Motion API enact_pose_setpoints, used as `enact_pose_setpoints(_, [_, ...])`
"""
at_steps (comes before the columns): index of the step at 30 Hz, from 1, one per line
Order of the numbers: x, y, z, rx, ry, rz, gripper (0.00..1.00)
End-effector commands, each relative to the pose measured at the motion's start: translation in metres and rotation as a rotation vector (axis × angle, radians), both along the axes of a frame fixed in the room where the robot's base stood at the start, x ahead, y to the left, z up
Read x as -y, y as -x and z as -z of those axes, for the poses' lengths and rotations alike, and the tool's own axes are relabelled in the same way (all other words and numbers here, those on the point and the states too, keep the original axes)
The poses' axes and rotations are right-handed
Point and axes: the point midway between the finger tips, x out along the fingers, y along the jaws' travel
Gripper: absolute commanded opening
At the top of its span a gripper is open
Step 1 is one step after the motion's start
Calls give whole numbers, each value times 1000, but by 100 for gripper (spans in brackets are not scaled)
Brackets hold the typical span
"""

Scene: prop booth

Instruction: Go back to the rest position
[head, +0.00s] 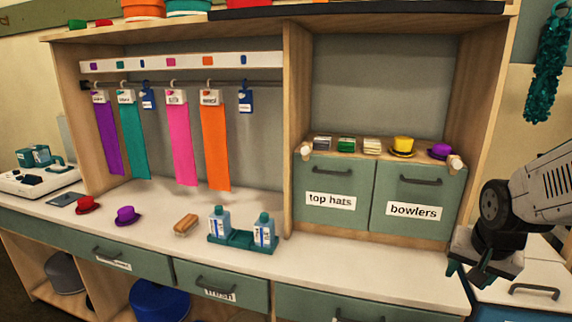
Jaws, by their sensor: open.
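My gripper (467,277) is at the right of the head view, beyond the right end of the white counter (330,258). It points down, open, with nothing seen between its fingers. My arm comes in from the right edge. The gripper is apart from the hats and bottles, and well to the right of them. Part of the gripper's far side is hidden by its own body.
A red hat (87,204), a purple hat (127,215), a brush (186,224) and bottles in a green tray (240,241) stand on the counter. Drawers labelled top hats (333,185) and bowlers (415,195) are shut. The counter's right part is clear.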

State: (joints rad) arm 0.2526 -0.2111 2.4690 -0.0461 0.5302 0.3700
Motion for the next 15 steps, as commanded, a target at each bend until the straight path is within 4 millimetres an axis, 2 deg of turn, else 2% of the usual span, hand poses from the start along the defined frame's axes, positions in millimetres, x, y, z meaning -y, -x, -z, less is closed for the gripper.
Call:
enact_pose_setpoints(1, [-16, 26, -11, -72, 3, -87, 46])
enact_pose_setpoints(3, [-37, 66, -23, -182, 1, -215, 46])
enact_pose_setpoints(6, [-61, 117, -41, -298, -11, -375, 46])
enact_pose_setpoints(9, [-78, 156, -57, -352, -17, -483, 46])
enact_pose_setpoints(12, [-89, 176, -69, -334, -7, -527, 46])
enact_pose_setpoints(15, [-94, 181, -77, -283, 13, -553, 46])
